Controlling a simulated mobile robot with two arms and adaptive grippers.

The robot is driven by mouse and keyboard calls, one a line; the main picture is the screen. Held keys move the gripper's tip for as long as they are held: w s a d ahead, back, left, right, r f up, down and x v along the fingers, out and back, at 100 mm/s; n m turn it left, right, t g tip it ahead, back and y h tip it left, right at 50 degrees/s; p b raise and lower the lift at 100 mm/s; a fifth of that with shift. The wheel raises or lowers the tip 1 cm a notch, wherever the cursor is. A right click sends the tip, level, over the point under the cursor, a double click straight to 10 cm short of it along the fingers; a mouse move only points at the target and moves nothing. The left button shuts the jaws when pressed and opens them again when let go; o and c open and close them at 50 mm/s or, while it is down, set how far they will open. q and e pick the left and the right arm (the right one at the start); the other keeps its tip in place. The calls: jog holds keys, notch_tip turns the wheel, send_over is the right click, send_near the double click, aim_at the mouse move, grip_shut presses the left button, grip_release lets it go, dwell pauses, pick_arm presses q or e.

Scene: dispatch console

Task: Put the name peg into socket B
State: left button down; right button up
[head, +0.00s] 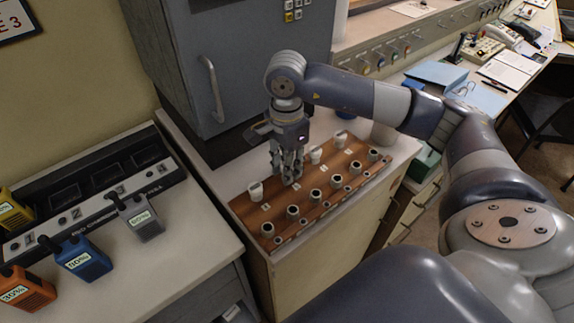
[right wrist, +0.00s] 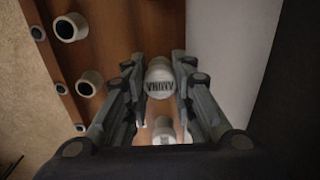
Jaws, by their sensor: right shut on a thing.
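My right gripper (head: 288,174) points down over the wooden socket board (head: 247,207), in the left half of its back row. In the right wrist view its fingers (right wrist: 159,88) stand on both sides of a white name peg (right wrist: 159,72) with dark lettering, and are shut on it. In the head view the fingers hide most of this peg; I cannot tell whether its lower end is in the board. The front rows hold pale ring sockets (head: 293,212) with dark openings. Small white letter tags are too small to read, so I cannot tell which socket is B. My left gripper is not in view.
Other white pegs stand on the board: one at its left end (head: 255,191), others right of my gripper (head: 316,155). A grey cabinet (head: 232,75) rises close behind. Left is a charger rack (head: 95,192) with orange, blue and grey radios.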

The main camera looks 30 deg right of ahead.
jog(key=shift+f, duration=0.15)
jog(key=o, duration=0.8)
jog(key=shift+o, duration=0.2)
jog(key=shift+r+p, duration=1.55)
jog(key=shift+r, duration=1.5)
